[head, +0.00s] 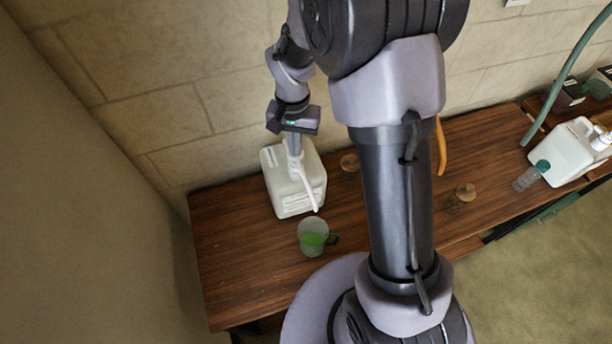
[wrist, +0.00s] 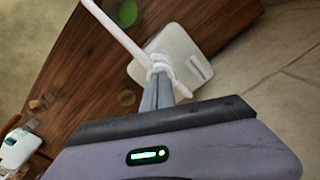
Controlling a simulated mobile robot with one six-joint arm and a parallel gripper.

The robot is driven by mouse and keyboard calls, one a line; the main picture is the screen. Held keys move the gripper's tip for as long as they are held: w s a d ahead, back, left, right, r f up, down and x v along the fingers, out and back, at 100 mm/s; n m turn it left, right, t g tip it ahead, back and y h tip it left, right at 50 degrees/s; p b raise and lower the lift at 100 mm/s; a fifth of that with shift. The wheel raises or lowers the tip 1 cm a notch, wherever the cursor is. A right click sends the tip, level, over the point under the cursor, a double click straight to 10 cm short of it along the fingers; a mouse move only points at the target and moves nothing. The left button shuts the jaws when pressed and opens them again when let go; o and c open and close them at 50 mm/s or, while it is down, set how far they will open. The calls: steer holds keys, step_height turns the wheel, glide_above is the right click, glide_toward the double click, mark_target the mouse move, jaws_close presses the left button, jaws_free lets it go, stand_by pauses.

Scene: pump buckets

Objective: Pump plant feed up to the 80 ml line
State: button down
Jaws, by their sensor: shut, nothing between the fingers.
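A white pump bucket (head: 285,190) with labels stands at the left of the wooden bench, and its white spout (head: 308,190) slants down toward the front. A clear cup (head: 312,235) with a dark handle and green liquid inside stands below the spout's end. The liquid's level against any line is too small to read. My gripper (head: 294,152) is shut and upright over the pump head, fingertips at its top. In the wrist view, the shut fingers (wrist: 157,92) meet the white pump head (wrist: 160,68). The cup's green liquid (wrist: 127,13) shows at the top edge. I cannot tell how far the pump is pressed.
Another white container (head: 567,155) with a pump lies or stands at the right, beside a grey-green clear cup (head: 531,176). Small round wooden pieces (head: 466,191) sit mid-bench. A stone wall is close behind, and bare bench lies left of the cup.

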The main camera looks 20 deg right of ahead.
steer(key=shift+f, duration=0.2)
steer(key=shift+r+p, duration=1.7)
steer(key=shift+r, duration=0.8)
steer(key=shift+f, duration=0.15)
steer(key=shift+f+b, duration=0.4)
steer(key=shift+b, duration=0.05)
steer(key=shift+f+b, duration=1.4)
steer(key=shift+f, duration=0.3)
steer(key=shift+r+p, duration=1.6)
steer(key=shift+r, duration=0.7)
steer(key=shift+r, duration=0.1)
